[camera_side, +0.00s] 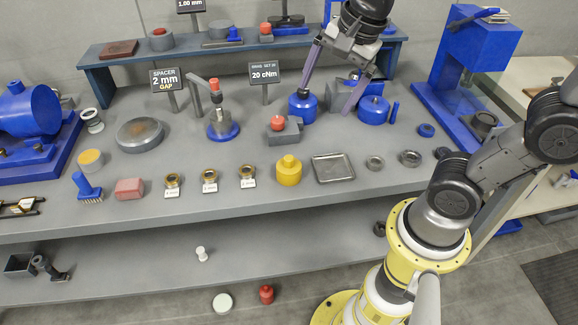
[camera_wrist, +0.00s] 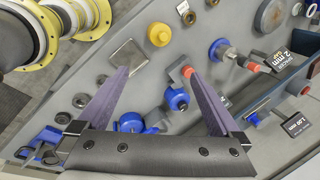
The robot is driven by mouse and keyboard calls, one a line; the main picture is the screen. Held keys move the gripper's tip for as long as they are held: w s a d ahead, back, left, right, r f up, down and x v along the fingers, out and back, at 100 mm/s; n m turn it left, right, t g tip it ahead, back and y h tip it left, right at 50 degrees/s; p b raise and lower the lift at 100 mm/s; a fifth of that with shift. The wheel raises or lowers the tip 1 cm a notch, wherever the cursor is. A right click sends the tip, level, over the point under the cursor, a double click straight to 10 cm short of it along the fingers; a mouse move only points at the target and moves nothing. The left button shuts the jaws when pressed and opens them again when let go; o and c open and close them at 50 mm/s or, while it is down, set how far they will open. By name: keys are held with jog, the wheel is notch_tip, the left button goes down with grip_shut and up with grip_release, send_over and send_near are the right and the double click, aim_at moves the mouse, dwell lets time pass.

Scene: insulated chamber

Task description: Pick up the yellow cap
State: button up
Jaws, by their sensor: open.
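The yellow cap (camera_side: 288,171), a squat yellow cylinder with a narrower knob on top, stands upright near the front edge of the grey bench. In the wrist view it shows as a yellow round piece (camera_wrist: 159,35), beyond the fingertips. My gripper (camera_side: 325,101) is open and empty, with its two long purple fingers spread wide. It is above the back right part of the bench, behind and to the right of the cap in the side view. Nothing hides the cap.
A blue bottle (camera_side: 302,107) and a blue round container (camera_side: 373,111) stand close to my fingers. A grey block with a red knob (camera_side: 283,130) is just behind the cap.

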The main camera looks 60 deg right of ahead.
aim_at(290, 167)
jog(key=w+a+f+m+g, duration=0.2)
jog(key=w+f+m+g, duration=0.15)
jog(key=w+f, duration=0.4)
notch_tip(290, 167, down, 10)
jog(key=shift+w+r, duration=0.15)
jog(key=shift+s+d+f, duration=0.1)
jog(key=shift+d+f, duration=0.05)
jog(key=shift+f, duration=1.35)
jog(key=shift+s+d+f, duration=0.1)
jog(key=shift+d+f, duration=0.05)
jog(key=shift+f, duration=1.3)
jog(key=c, duration=1.3)
jog(key=shift+r, duration=0.1)
